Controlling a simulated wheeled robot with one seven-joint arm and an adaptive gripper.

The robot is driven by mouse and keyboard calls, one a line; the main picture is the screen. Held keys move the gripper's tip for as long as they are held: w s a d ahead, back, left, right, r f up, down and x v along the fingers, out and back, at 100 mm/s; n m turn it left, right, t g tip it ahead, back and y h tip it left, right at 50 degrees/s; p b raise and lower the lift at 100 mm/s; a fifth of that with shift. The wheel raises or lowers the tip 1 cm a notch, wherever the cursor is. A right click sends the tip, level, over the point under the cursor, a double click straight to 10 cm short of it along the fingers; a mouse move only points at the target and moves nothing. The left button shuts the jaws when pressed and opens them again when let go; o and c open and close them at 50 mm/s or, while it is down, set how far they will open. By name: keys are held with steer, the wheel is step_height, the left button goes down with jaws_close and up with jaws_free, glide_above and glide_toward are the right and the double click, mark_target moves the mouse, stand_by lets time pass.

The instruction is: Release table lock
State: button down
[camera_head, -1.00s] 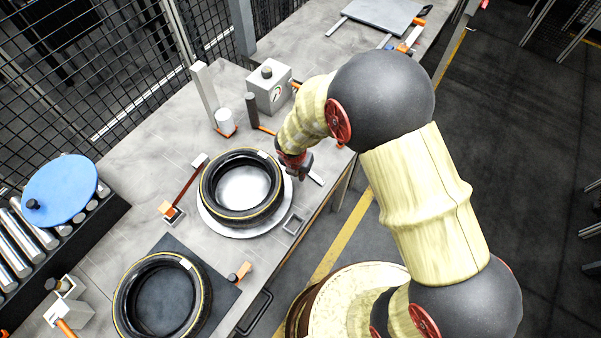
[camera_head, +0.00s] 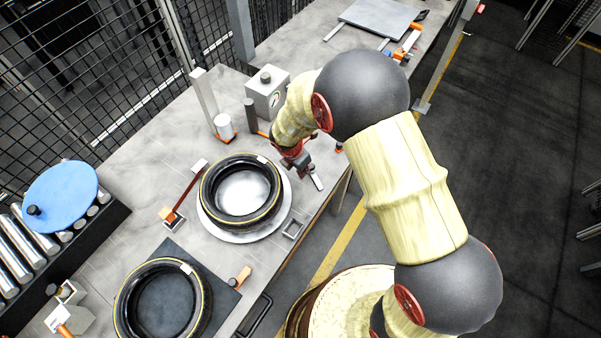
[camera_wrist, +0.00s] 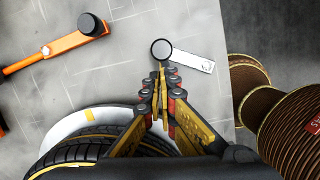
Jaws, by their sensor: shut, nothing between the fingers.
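A round turntable (camera_head: 236,235) carries a black tyre (camera_head: 207,203) with a yellow line. Beside it, near the table's front edge, is a small pale lever (camera_head: 318,183). In the wrist view the lever (camera_wrist: 193,61) is a flat light bar with a dark round knob (camera_wrist: 161,49) at its left end. I take it for the table lock. My gripper (camera_head: 306,168) is low over the table by this lever. In the wrist view my gripper (camera_wrist: 161,69) is shut and empty, its fingertips right at the knob's near side. I cannot tell whether they touch it.
An orange handle with a black knob (camera_wrist: 92,24) lies to the left in the wrist view. A gauge box (camera_head: 267,90) and a white cylinder (camera_head: 223,124) stand behind the turntable. A second tyre (camera_head: 204,297) lies at front left. A blue disc (camera_head: 62,190) is farther left.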

mark_target(311, 165)
steer(key=w+m, duration=0.1)
steer(key=d+m+p, duration=0.1)
steer(key=m, duration=0.1)
steer(key=shift+w+d+m+g, duration=0.3)
steer(key=shift+w+g, duration=0.1)
steer(key=shift+w+d+m+g+h+p, duration=0.2)
steer(key=shift+d+m, duration=0.3)
steer(key=shift+m, duration=0.4)
steer(key=shift+w+d+m+g+h+p, duration=0.1)
steer(key=shift+w+d+m+g, duration=0.15)
steer(key=shift+d+m, duration=0.45)
steer(key=shift+a+m, duration=0.15)
steer(key=shift+m, duration=0.15)
steer(key=shift+a, duration=0.1)
steer(key=shift+a, duration=0.25)
steer(key=a, duration=0.2)
steer(key=a+r, duration=0.1)
steer(key=a, duration=0.1)
steer(key=shift+s+r+p, duration=0.1)
steer(key=shift+r+p, duration=0.05)
steer(key=shift+p, duration=0.15)
steer(key=p+v, duration=0.1)
steer(key=v, duration=0.7)
steer(key=shift+s+r, duration=0.2)
steer(key=shift+r, duration=0.1)
